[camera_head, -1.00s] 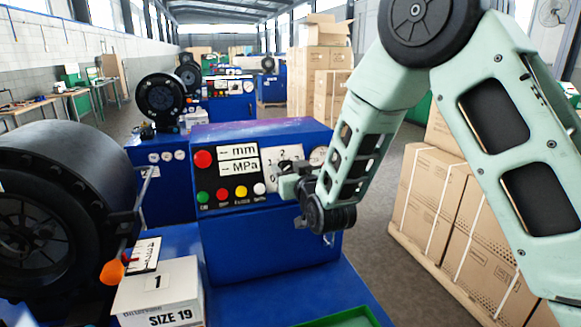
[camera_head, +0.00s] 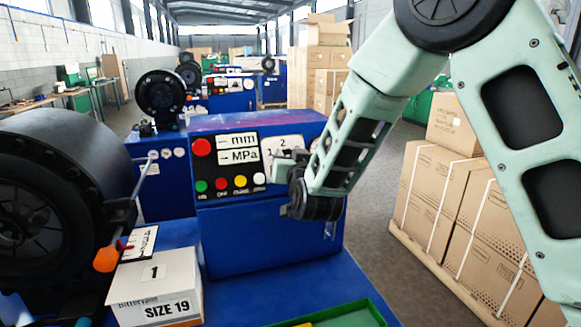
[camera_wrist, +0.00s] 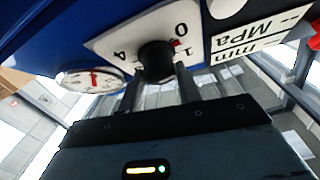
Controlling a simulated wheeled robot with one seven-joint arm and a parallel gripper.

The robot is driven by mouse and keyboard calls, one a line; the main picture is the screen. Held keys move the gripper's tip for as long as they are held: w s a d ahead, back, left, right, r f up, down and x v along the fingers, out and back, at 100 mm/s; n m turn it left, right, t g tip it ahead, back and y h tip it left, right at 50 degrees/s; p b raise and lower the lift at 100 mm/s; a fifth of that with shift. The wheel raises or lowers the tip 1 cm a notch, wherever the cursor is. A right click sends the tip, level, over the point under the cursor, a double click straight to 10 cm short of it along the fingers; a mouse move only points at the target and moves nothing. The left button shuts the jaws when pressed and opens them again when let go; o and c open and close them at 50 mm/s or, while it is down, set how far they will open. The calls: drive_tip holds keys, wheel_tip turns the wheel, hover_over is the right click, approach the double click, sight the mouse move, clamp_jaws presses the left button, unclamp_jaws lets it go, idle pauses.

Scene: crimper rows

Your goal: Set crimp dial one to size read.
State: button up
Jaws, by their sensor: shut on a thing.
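The crimp dial's black knob (camera_wrist: 156,60) sits on a white plate (camera_wrist: 105,42) with numbers, among them 0, 1 and 4; a small red mark shows beside the knob. My gripper (camera_wrist: 160,78) has one finger on each side of the knob and is shut on it. In the head view my gripper (camera_head: 284,172) covers the knob and the lower part of the dial plate (camera_head: 283,143), where a 2 shows. A white box (camera_head: 158,290) labelled 1 and SIZE 19 stands on the blue machine bed at the lower left.
The blue control cabinet (camera_head: 250,238) carries blank mm and MPa readouts (camera_head: 238,148) and coloured buttons. A round gauge (camera_wrist: 92,78) is beside the dial. The black crimp head (camera_head: 60,170), an orange-knobbed lever (camera_head: 107,260) and a scale card (camera_head: 138,243) are left. Strapped cartons (camera_head: 440,200) stand right.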

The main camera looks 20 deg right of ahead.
drive_tip(key=m+h+b, duration=0.2)
drive_tip(key=m, duration=0.2)
drive_tip(key=shift+a+f+g, duration=0.1)
drive_tip(key=shift+a+g, duration=0.05)
drive_tip(key=shift+g, duration=0.25)
drive_tip(key=m+g+h+b, duration=0.1)
drive_tip(key=m+h, duration=0.1)
drive_tip(key=m, duration=0.1)
drive_tip(key=shift+m, duration=0.3)
drive_tip(key=m, duration=0.1)
drive_tip(key=m+g+h, duration=0.1)
drive_tip(key=m, duration=0.1)
drive_tip(key=shift+a+r+g+h, duration=0.15)
drive_tip(key=shift+r+g+h, duration=0.15)
drive_tip(key=m+g, duration=0.1)
drive_tip(key=m, duration=0.1)
drive_tip(key=m+g+h+p, duration=0.1)
drive_tip(key=m, duration=0.1)
drive_tip(key=shift+w+r, duration=0.1)
drive_tip(key=shift+r, duration=0.05)
drive_tip(key=m+g+p, duration=0.1)
drive_tip(key=m, duration=0.2)
drive_tip(key=m+g+p, duration=0.2)
drive_tip(key=shift+w+r+m, duration=0.1)
drive_tip(key=shift+r+m, duration=0.05)
drive_tip(key=shift+m, duration=0.25)
drive_tip(key=shift+m+g+y+p, duration=0.6)
drive_tip(key=shift+m+g+p, duration=0.55)
drive_tip(key=shift+m, duration=0.45)
